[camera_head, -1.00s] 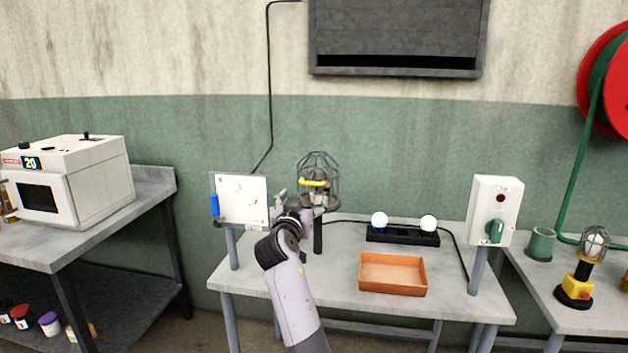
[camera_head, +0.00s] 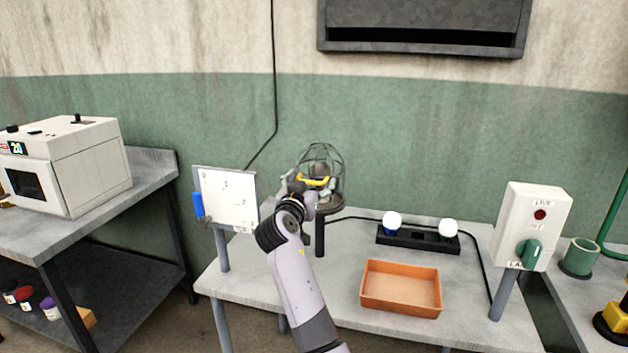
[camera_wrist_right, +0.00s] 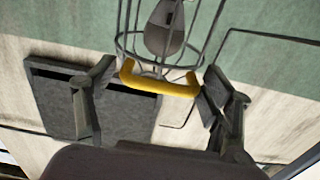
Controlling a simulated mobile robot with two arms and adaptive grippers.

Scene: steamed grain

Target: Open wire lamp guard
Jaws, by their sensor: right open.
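The wire lamp guard (camera_head: 327,160) is a dark domed cage around a lamp on a black post at the back of the middle table. It looks closed, and a yellow handle (camera_head: 316,181) sits on its near side. My right gripper (camera_head: 305,186) is right at the handle. In the right wrist view, the guard's wires (camera_wrist_right: 160,40) surround a dark bulb (camera_wrist_right: 165,28). The yellow handle (camera_wrist_right: 158,82) lies between the two open fingertips (camera_wrist_right: 157,80), close to both; firm contact cannot be told. My left gripper is not in view.
A whiteboard (camera_head: 229,200) stands left of the guard. An orange tray (camera_head: 401,288) and a black holder (camera_head: 418,238) with two white bulbs are on the right. A switch box (camera_head: 531,226) stands at the table's right end. A cable runs behind the holder.

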